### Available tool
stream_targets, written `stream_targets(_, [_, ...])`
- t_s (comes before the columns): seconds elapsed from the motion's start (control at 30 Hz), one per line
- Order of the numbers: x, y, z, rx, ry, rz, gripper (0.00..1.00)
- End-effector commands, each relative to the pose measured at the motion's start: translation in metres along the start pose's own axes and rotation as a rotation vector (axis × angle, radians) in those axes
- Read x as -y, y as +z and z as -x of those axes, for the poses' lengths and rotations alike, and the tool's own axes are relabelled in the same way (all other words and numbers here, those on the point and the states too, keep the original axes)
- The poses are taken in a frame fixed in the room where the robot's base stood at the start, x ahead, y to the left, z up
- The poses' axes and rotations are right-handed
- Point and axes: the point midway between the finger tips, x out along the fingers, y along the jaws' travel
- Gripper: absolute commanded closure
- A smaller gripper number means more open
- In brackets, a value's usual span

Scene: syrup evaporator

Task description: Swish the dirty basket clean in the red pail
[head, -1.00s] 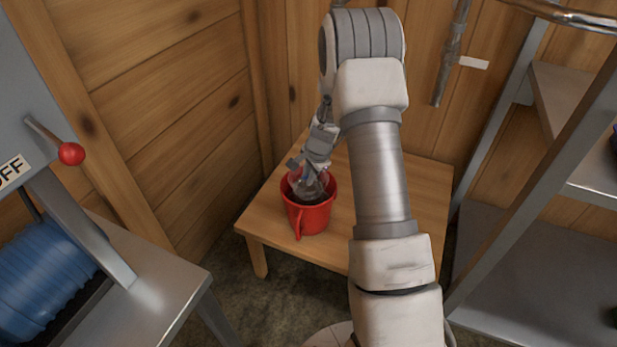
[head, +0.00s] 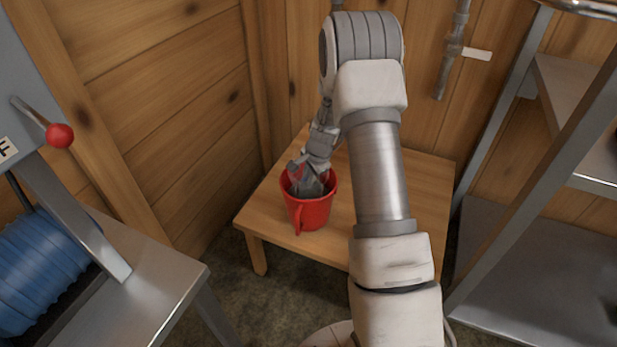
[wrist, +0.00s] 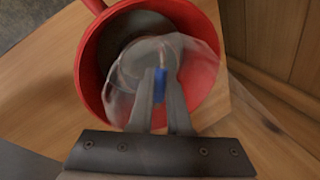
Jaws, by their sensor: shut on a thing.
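The red pail (head: 313,213) stands upright on the low wooden table, its handle side toward me. My gripper (head: 309,180) reaches down into the pail's mouth. In the wrist view my gripper (wrist: 161,85) is shut on the basket (wrist: 125,92), which looks like a clear or translucent bowl with a blue part between the fingers. The basket is inside the pail's rim, blurred. I cannot tell how dirty it is or whether it touches the pail's wall.
The wooden table (head: 410,185) is bare around the pail. Wooden walls (head: 165,90) close in behind and left. A metal bench with a blue ribbed cylinder (head: 45,270) and a red-knobbed lever (head: 60,135) stands left. Metal shelving (head: 540,170) stands right.

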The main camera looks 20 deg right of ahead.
Motion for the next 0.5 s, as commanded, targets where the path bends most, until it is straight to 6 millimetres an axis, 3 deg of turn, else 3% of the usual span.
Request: stream_targets(0.5, [0.011, 0.000, 0.030, -0.001, -0.002, 0.001, 1.00])
